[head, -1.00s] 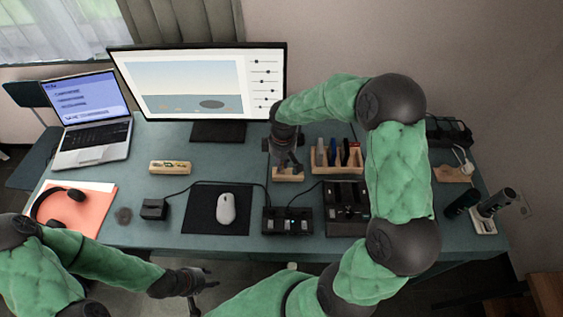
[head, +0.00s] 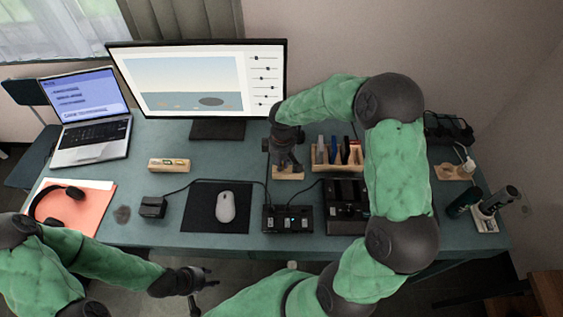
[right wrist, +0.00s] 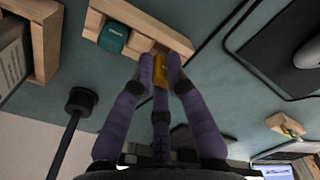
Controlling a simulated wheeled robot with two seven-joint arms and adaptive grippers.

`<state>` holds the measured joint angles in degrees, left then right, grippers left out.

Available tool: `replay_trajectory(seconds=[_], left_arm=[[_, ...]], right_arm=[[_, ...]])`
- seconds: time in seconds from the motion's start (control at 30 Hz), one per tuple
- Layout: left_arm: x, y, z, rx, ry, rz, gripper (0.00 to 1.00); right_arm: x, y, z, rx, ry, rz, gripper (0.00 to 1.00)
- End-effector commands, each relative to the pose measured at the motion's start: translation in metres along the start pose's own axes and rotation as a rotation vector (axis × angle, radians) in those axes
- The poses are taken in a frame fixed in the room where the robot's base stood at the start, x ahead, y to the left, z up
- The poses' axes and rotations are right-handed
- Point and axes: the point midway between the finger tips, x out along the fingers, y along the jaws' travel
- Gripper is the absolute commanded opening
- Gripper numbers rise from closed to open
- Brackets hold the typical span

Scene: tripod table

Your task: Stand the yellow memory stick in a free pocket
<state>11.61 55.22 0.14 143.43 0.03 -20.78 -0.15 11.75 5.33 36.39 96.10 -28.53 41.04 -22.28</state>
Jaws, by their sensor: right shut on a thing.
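My right gripper (right wrist: 160,72) is shut on the yellow memory stick (right wrist: 160,66), which shows between its fingertips in the right wrist view. The far end of the stick is at the edge of a small wooden holder (right wrist: 172,38); I cannot tell whether it is inside a pocket. A teal stick (right wrist: 113,37) stands in another pocket of this holder. In the head view the right gripper (head: 288,160) is over the holder (head: 288,175) and hides most of it. My left gripper (head: 208,281) is open and empty in front of the desk's front edge.
A wooden rack (head: 323,160) with several upright items is just right of the holder. Black boxes (head: 288,219) with cables are in front. A monitor (head: 200,80) stands behind left. A wooden block (head: 169,165) and a mouse (head: 227,207) lie left.

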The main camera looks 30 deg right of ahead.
Motion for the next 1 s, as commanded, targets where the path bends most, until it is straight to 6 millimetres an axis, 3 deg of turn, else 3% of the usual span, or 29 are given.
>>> replay_trajectory(seconds=[0.73, 0.77, 0.83, 1.0], left_arm=[[0.009, -0.003, 0.0, 0.0, 0.0, 0.0, 0.4], [0.009, -0.003, 0.0, 0.0, 0.0, 0.0, 0.4], [0.009, -0.003, 0.0, 0.0, 0.0, 0.0, 0.4], [0.009, -0.003, 0.0, 0.0, 0.0, 0.0, 0.4]], right_arm=[[0.017, 0.0, 0.001, 0.001, -0.001, 0.0, 0.01], [0.016, 0.0, 0.001, 0.001, 0.0, 0.0, 0.21], [0.016, 0.0, 0.001, 0.001, 0.0, 0.0, 0.4], [0.016, 0.0, 0.001, 0.001, -0.001, 0.0, 0.43]])
